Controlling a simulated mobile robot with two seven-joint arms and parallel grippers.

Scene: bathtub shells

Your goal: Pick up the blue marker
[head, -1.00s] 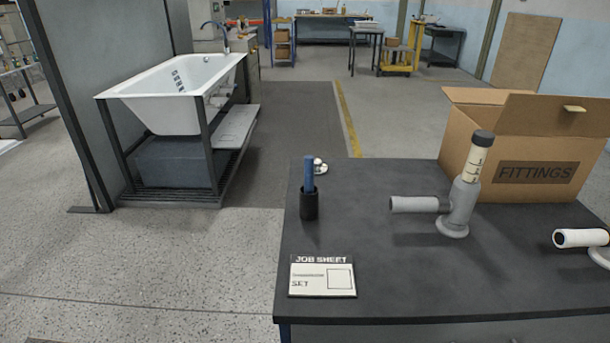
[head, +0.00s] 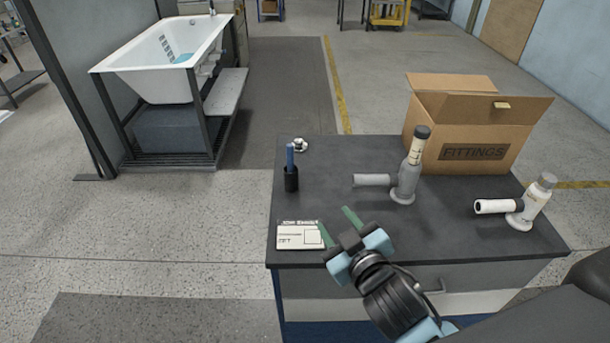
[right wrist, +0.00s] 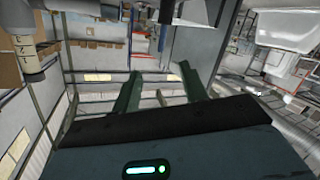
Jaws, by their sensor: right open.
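The blue marker (head: 290,156) stands upright in a small black cup (head: 291,180) near the left edge of the dark table. The cup hides its lower part. In the right wrist view, which looks upside down, the marker (right wrist: 163,38) shows beyond the fingers, with the cup (right wrist: 167,12) at the top edge. My right gripper (head: 336,225) is open and empty, its green fingers pointing up and left beside the job sheet. It is nearer to me and right of the marker, apart from it. The fingers also show in the right wrist view (right wrist: 158,75). My left gripper is not in view.
The job sheet (head: 299,236) lies on the dark table (head: 345,150) in front of the cup. A grey pipe fitting (head: 404,185), a white fitting (head: 529,206) and a FITTINGS carton (head: 470,135) stand to the right.

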